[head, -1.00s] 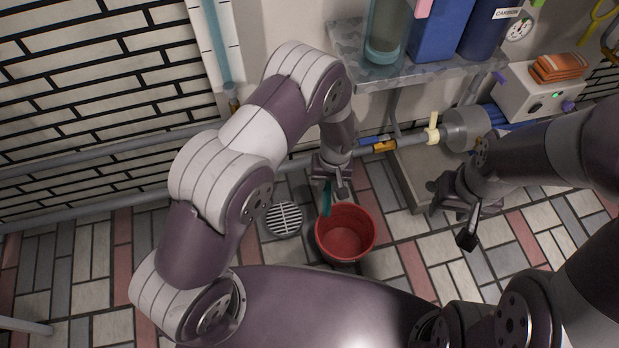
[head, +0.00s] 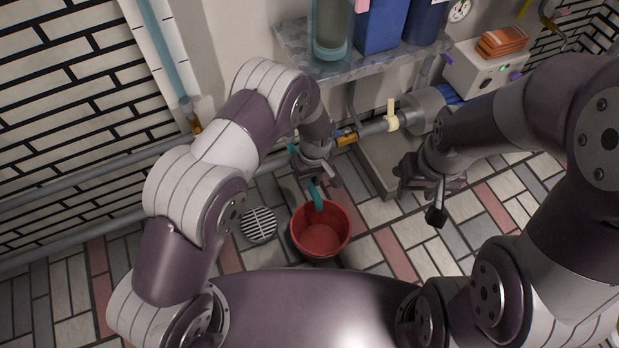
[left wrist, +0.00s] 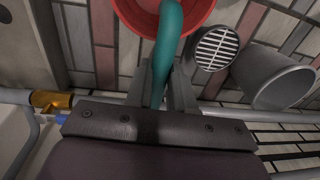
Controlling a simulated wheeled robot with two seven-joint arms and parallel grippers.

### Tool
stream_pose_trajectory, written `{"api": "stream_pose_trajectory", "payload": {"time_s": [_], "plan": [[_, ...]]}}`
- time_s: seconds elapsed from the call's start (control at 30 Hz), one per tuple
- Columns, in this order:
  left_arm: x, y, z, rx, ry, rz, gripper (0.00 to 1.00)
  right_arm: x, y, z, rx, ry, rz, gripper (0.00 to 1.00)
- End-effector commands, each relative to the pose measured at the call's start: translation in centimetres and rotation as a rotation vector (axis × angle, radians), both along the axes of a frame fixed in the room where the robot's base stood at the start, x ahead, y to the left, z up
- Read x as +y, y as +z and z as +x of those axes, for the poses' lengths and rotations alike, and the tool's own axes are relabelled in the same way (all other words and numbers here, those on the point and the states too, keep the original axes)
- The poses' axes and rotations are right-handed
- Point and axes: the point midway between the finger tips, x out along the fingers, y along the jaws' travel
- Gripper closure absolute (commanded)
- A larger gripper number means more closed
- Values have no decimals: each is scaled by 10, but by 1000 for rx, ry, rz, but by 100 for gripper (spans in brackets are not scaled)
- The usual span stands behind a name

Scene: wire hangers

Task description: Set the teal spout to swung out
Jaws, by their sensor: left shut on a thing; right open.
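The teal spout (head: 316,196) hangs out over the back rim of the red bucket (head: 321,253), its tip above the opening. In the left wrist view the curved teal spout (left wrist: 168,40) runs between my fingers toward the red bucket (left wrist: 205,12). My left gripper (head: 318,183) is shut on the spout, and it also shows in the left wrist view (left wrist: 160,88). The spout's pivot is mostly hidden behind my left arm; a bit of teal shows just left of my wrist. My right gripper (head: 436,205) is open and empty, well right of the bucket.
A round floor drain (head: 259,225) lies left of the bucket. A grey pipe with a yellow-handled valve (head: 392,115) runs along the wall behind. A shelf (head: 370,66) with containers hangs above. A white box (head: 490,72) stands at the back right.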

Motion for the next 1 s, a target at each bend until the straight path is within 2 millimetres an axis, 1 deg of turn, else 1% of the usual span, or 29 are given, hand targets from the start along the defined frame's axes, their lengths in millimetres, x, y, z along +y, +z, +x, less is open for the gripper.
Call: {"api": "stream_pose_trajectory", "payload": {"time_s": [0.07,0.1,0.13,0.17,0.4,0.47,0.57,0.7,0.8,0.9,1.0], "plan": [[-2,1,2,-7,4,-5,100,0,0,0,0,0,0,57],[-2,1,2,-8,4,-5,68,0,0,0,0,0,0,57],[-2,1,2,-7,3,-5,58,0,0,0,0,0,0,57],[-2,1,2,-7,3,-5,52,0,0,0,0,0,0,57],[-1,1,1,-5,1,-3,52,0,0,0,0,0,0,57],[-1,4,1,-5,1,-3,52,0,2,0,0,0,0,57],[-2,22,3,-7,1,-4,52,0,14,0,0,0,0,57],[-5,63,4,-8,1,-5,52,0,38,0,0,0,0,57],[-7,89,4,-7,1,-4,52,0,51,0,0,0,0,57],[-8,109,5,-7,2,-4,52,0,60,0,0,0,0,57],[-9,122,5,-7,2,-4,52,0,65,0,0,0,0,57]]}}
